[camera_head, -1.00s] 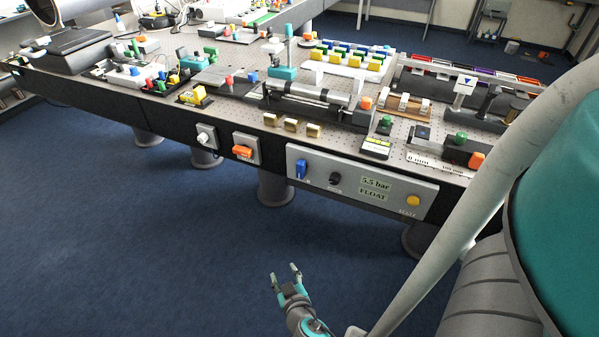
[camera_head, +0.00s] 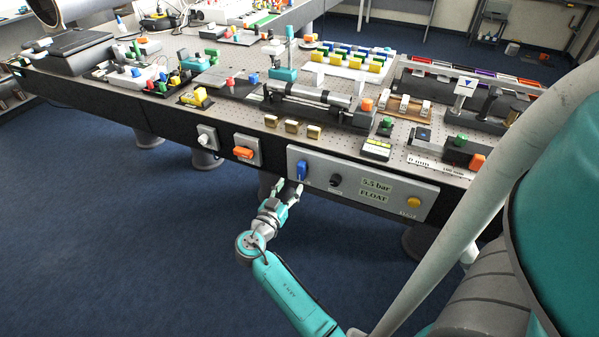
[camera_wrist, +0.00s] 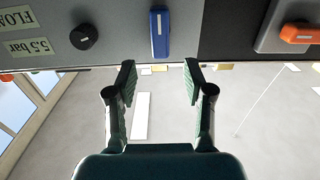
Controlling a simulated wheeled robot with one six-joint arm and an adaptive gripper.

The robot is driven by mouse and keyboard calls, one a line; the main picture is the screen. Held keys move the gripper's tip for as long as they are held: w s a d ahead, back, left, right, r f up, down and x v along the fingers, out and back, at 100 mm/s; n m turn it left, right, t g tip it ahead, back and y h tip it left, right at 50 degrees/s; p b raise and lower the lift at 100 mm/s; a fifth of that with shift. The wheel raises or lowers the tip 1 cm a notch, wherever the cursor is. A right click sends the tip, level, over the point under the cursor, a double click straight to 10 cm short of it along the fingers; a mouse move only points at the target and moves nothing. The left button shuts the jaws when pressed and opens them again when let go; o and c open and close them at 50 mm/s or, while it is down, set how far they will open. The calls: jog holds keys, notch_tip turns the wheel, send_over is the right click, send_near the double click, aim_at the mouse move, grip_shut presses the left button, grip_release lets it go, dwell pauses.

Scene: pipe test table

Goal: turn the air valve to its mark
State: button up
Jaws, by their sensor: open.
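The likely air valve is a blue lever handle (camera_head: 301,170) on the grey control panel (camera_head: 325,196) at the table's front side. It points straight up and down. In the wrist view the blue handle (camera_wrist: 159,35) shows upside down, just beyond and between my fingertips. My gripper (camera_head: 288,188) is just below and in front of the handle, at the panel's lower left. Its two fingers (camera_wrist: 160,78) are apart with nothing between them, and do not appear to touch the handle. I cannot make out the valve's mark.
A black knob (camera_head: 336,180) sits right of the blue handle, then labels reading 5.5 bar and FLOAT (camera_head: 375,190) and a yellow button (camera_head: 414,202). An orange handle (camera_head: 243,153) on its own plate is to the left. The floor in front is clear.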

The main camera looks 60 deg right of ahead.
aim_at(300, 172)
jog(key=d, duration=0.8)
jog(key=shift+w, duration=0.35)
grip_shut()
